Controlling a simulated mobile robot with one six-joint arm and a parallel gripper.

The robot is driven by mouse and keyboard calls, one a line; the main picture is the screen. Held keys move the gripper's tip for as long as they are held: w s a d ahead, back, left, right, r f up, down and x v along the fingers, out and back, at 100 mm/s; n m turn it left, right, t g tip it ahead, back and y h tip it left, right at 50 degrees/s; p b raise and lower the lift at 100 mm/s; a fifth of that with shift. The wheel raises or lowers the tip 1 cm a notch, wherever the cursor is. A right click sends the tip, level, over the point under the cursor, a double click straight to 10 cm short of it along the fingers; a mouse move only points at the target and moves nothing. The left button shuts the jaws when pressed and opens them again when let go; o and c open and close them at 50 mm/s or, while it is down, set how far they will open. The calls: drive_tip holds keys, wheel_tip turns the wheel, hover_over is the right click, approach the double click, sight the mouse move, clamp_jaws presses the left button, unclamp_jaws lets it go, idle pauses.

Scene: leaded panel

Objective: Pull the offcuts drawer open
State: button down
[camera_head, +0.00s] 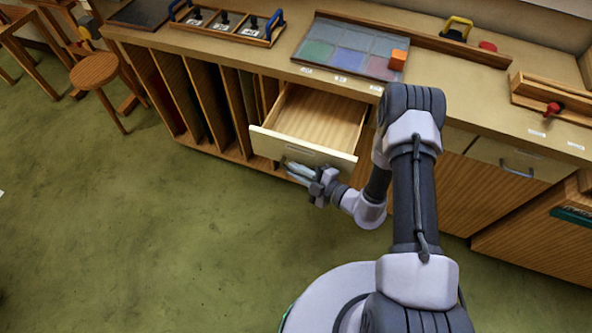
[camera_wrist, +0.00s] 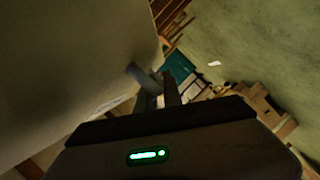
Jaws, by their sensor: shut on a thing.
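A wooden drawer (camera_head: 318,118) stands pulled well out of the bench and looks empty inside. Its pale front (camera_head: 335,160) faces the floor side. I cannot read whether it is marked for offcuts. My gripper (camera_head: 300,173) is at the lower part of this front, shut on the drawer handle, which my fingers mostly hide in the head view. In the wrist view the dark handle (camera_wrist: 140,76) stands off the pale drawer front (camera_wrist: 70,60), at the tips of my gripper (camera_wrist: 160,90).
Left of the drawer are upright slots with sheets (camera_head: 205,100). On the bench lie a coloured glass panel (camera_head: 345,55), an orange block (camera_head: 398,60) and a tool tray (camera_head: 225,25). Another closed drawer with a dark handle (camera_head: 517,172) is at right. The green floor in front is clear.

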drive_tip(key=c, duration=1.8)
unclamp_jaws()
drive_tip(key=shift+o, duration=0.2)
drive_tip(key=p+v, duration=0.4)
drive_tip(key=v, duration=1.3)
drive_tip(key=shift+s+d, duration=0.2)
